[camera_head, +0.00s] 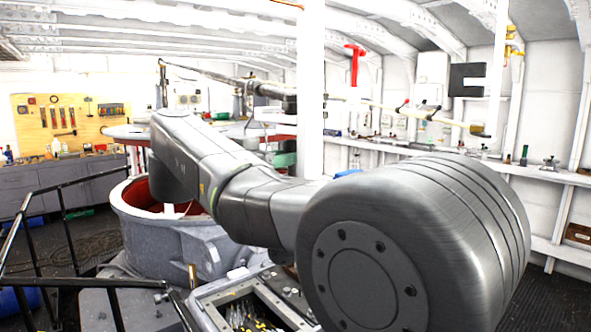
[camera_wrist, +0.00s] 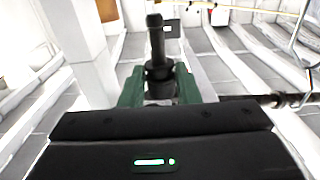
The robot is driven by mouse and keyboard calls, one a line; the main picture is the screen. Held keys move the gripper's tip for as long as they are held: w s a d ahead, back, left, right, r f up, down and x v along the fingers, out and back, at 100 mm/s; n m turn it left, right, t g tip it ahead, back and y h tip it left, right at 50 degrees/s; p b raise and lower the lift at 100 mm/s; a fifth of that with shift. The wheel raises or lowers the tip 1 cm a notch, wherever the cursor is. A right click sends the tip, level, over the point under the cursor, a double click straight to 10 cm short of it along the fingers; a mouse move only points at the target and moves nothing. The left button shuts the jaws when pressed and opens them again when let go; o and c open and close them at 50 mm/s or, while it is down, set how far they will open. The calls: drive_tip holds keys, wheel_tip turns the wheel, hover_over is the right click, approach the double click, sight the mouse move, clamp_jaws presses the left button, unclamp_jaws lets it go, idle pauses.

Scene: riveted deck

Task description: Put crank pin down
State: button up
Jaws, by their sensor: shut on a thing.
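The crank pin (camera_wrist: 156,45) is a dark, stepped metal pin that stands upright in the wrist view. My gripper (camera_wrist: 159,88) has green fingers, one on each side of the pin's lower part, and is shut on it. The pin's lower end is hidden behind the black gripper body. In the head view my own arm fills the middle and right, and I cannot make out the gripper or the pin there.
A grey round housing (camera_head: 165,238) with a red inside stands left of my arm. An open metal box (camera_head: 212,312) with small parts is at bottom centre. A black railing (camera_head: 60,187) runs at left. A white post (camera_head: 311,90) rises behind my arm. Shelves (camera_head: 550,175) line the right wall.

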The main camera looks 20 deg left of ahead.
drive_tip(key=x, duration=0.3)
drive_tip(key=shift+w, duration=0.1)
drive_tip(key=shift+f+p, duration=0.3)
drive_tip(key=shift+f, duration=1.45)
drive_tip(key=shift+f, duration=0.1)
drive_tip(key=o, duration=1)
drive_tip(key=shift+f, duration=0.1)
drive_tip(key=shift+o, duration=0.2)
drive_tip(key=shift+a, duration=0.1)
drive_tip(key=b+v, duration=0.2)
drive_tip(key=v, duration=1)
drive_tip(key=shift+r, duration=0.2)
